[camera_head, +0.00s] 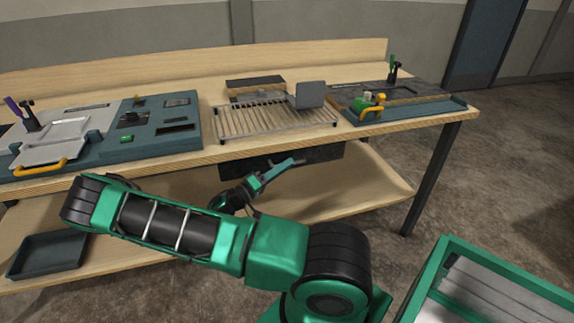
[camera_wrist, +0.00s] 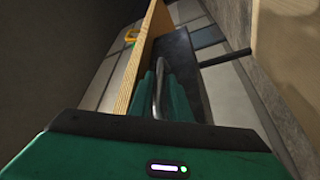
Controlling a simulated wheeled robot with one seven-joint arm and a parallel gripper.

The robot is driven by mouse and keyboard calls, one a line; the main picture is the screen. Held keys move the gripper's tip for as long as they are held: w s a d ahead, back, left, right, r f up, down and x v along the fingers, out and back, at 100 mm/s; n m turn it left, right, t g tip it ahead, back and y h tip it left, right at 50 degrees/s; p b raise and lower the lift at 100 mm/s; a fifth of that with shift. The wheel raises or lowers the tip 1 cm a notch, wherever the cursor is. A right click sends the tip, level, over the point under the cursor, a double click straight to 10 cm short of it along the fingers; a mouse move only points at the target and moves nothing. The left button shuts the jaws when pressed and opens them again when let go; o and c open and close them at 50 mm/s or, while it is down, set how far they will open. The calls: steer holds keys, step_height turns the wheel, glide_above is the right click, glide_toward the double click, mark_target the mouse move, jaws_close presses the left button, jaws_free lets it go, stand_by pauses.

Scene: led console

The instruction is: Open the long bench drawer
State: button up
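The long bench drawer (camera_head: 322,154) has a dark front hung under the bench top's front edge, below the slatted rack. Its front looks about flush under the edge. My gripper (camera_head: 291,163) is at this front, with its green fingers reaching to it. In the wrist view the drawer front (camera_wrist: 180,50) is a dark panel beside the pale wood edge. A grey bar handle (camera_wrist: 159,88) runs between the two fingers of my gripper (camera_wrist: 162,92). The fingers lie close on both sides of the handle. I cannot tell whether they press on it.
The wooden bench top (camera_head: 215,150) overhangs my gripper, and a lower shelf (camera_head: 350,200) lies beneath it. A dark tray (camera_head: 45,255) sits on that shelf at left. A green-framed cart (camera_head: 440,265) stands at front right. Open floor lies right of the bench leg (camera_head: 430,180).

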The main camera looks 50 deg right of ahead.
steer(key=shift+x, duration=1.1)
jaws_close()
steer(key=shift+s, duration=0.1)
